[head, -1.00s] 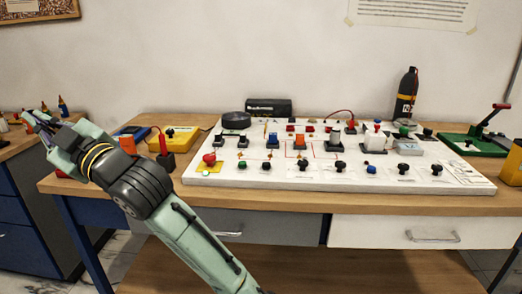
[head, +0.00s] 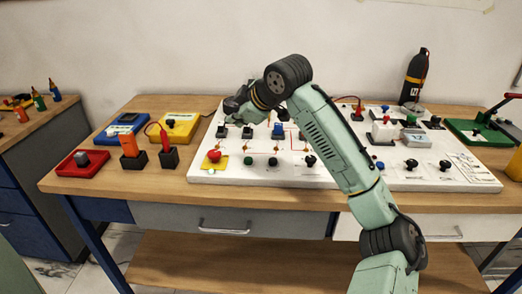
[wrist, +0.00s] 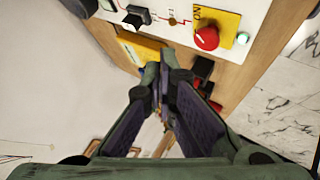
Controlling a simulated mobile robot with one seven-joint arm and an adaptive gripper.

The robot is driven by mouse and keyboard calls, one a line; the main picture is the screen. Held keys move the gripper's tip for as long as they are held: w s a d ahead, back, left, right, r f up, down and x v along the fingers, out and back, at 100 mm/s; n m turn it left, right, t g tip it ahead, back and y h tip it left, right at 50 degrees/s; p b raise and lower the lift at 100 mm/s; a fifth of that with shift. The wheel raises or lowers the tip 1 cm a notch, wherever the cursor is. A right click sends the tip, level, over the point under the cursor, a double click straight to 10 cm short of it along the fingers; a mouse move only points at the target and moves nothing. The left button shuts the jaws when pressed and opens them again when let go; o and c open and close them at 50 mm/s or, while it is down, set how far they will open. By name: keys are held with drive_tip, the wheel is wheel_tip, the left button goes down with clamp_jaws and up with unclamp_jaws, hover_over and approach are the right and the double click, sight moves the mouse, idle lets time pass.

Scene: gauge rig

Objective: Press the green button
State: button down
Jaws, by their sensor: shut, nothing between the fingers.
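In the head view, a round green button (head: 248,160) stands on the front left of the white board (head: 230,177), right of a red mushroom button (head: 214,156) on a yellow plate. A small pale green round piece sits in front of that plate; it shows in the wrist view (wrist: 243,38) beside the red button (wrist: 207,38). My gripper (head: 232,104) is above the board's back left, apart from these buttons and partly hidden by my arm. In the wrist view its fingers (wrist: 165,72) are shut and empty, with a yellow box beyond them.
Left of the board are a yellow box (head: 173,128), a blue meter (head: 122,127), a red box (head: 85,163) and orange and red plugs. Black knobs (head: 310,160) and switches crowd the board. A black bottle (head: 412,75) stands behind its right side.

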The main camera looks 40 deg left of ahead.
drive_tip(key=shift+w+d+f, duration=0.1)
drive_tip(key=shift+w+d, duration=0.5)
drive_tip(key=shift+d, duration=0.1)
drive_tip(key=shift+f, duration=0.1)
drive_tip(key=b, duration=0.7)
hover_over(247, 160)
wheel_tip(247, 160, down, 8)
drive_tip(key=shift+a+r, duration=0.1)
drive_tip(key=shift+r, duration=0.1)
drive_tip(key=shift+f, duration=0.5)
drive_tip(key=shift+f, duration=0.15)
drive_tip(key=shift+f, duration=0.25)
